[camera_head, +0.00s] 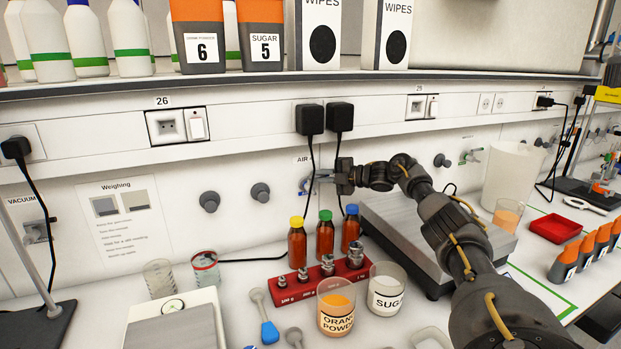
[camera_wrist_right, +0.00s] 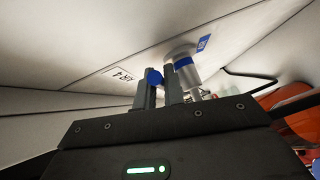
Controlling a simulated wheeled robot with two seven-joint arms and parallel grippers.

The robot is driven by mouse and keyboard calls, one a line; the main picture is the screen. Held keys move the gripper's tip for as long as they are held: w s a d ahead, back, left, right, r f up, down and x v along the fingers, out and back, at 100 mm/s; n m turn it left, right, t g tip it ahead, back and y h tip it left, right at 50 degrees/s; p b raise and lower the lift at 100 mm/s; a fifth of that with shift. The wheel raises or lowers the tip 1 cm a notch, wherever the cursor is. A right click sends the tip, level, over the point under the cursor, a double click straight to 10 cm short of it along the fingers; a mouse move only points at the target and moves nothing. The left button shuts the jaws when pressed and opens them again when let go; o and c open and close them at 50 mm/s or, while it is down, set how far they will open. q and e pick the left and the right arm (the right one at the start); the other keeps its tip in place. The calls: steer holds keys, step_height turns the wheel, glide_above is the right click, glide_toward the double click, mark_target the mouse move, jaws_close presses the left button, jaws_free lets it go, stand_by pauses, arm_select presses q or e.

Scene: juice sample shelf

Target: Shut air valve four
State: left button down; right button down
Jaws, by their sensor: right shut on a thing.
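In the head view, my right arm reaches across the bench from the lower right to the wall under the shelf. My right gripper (camera_head: 324,179) is at the wall just under the AIR label (camera_head: 302,160). In the right wrist view, the AIR 4 label (camera_wrist_right: 120,75) is on the panel. Next to it is the silver valve (camera_wrist_right: 183,64) with a blue band. The two fingers of my right gripper (camera_wrist_right: 160,90) are shut on the valve's blue handle (camera_wrist_right: 153,76), which shows partly between and above them. The rest of the handle is hidden. My left gripper is not in view.
Brown bottles with yellow, green and blue caps (camera_head: 325,236) stand below the gripper, beside a red weight block (camera_head: 320,282). Black cords (camera_head: 312,180) hang close to the gripper. A grey scale (camera_head: 400,240) lies beneath my right forearm.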

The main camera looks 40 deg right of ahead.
steer(key=shift+a, duration=0.1)
steer(key=c, duration=1.8)
jaws_free()
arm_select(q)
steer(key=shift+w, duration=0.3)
arm_select(e)
steer(key=shift+w, duration=0.1)
